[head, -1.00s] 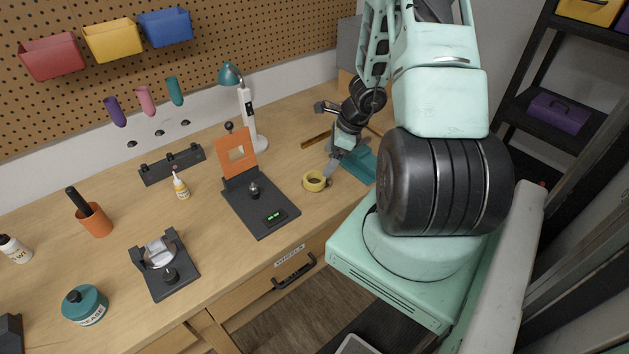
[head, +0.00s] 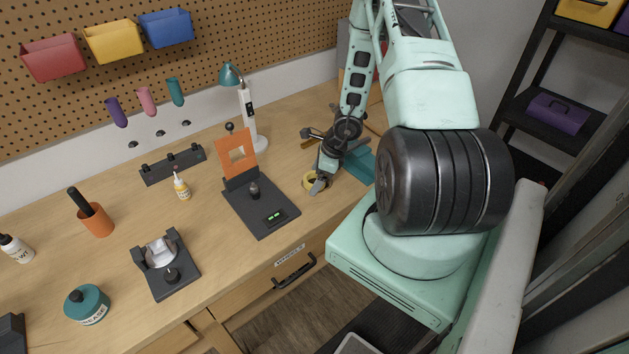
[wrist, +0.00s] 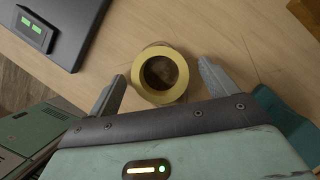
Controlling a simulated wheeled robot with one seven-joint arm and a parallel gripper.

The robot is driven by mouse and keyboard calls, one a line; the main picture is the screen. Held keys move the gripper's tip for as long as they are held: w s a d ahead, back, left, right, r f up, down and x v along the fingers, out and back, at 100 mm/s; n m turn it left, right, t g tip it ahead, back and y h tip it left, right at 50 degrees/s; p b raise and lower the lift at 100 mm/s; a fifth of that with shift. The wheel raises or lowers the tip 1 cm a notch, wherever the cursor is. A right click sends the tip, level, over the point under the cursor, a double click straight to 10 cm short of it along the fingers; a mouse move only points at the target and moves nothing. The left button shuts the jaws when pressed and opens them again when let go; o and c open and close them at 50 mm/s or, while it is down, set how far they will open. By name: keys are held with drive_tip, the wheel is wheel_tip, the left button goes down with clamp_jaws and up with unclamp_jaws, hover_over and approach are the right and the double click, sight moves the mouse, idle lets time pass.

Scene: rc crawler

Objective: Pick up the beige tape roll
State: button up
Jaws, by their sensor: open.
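The beige tape roll (wrist: 159,75) lies flat on the wooden bench, its hole facing up, in the wrist view. In the head view the tape roll (head: 308,181) is partly hidden by my gripper (head: 318,186). In the wrist view my gripper (wrist: 160,85) is open, with one finger on each side of the roll. The roll sits between and slightly beyond the fingertips, with gaps on both sides. I cannot tell exactly how high the fingers are above the bench.
A dark scale-like base (head: 262,208) with a green display and an orange upright panel stands left of the roll. A teal item (head: 359,163) lies to the right, close to my gripper. The bench's front edge is near.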

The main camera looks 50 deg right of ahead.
drive_tip(key=c, duration=1.1)
drive_tip(key=shift+o, duration=0.2)
drive_tip(key=shift+r, duration=0.1)
